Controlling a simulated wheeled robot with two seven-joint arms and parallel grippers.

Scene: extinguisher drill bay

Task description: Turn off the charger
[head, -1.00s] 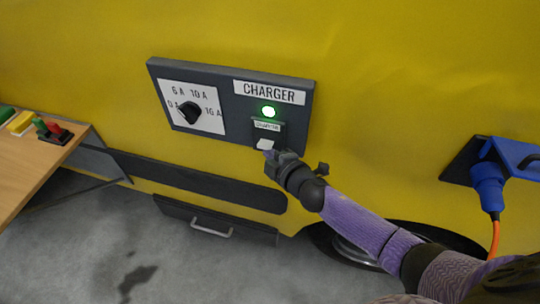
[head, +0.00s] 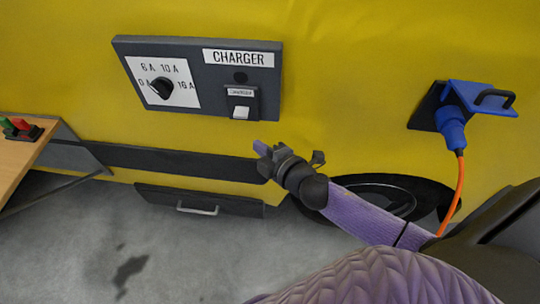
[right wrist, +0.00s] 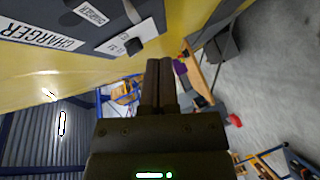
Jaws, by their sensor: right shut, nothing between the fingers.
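The charger panel (head: 218,101) is a dark grey box labelled CHARGER on the yellow wall. Its round indicator lamp (head: 240,77) is dark. The white rocker switch (head: 240,112) sits below a small label on the panel's right side. A black dial (head: 162,88) sits on a white scale at the left. My right gripper (head: 262,149) is shut and empty, below and right of the switch, apart from the panel. In the right wrist view the shut fingers (right wrist: 160,85) show, with part of the panel (right wrist: 115,30) at upper left. My left gripper is not in view.
A blue plug (head: 452,125) with an orange cable sits in a wall socket at the right. A wooden table (head: 20,160) with red and green items stands at the left. A dark drawer with a handle (head: 197,210) is below. The floor in front is clear.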

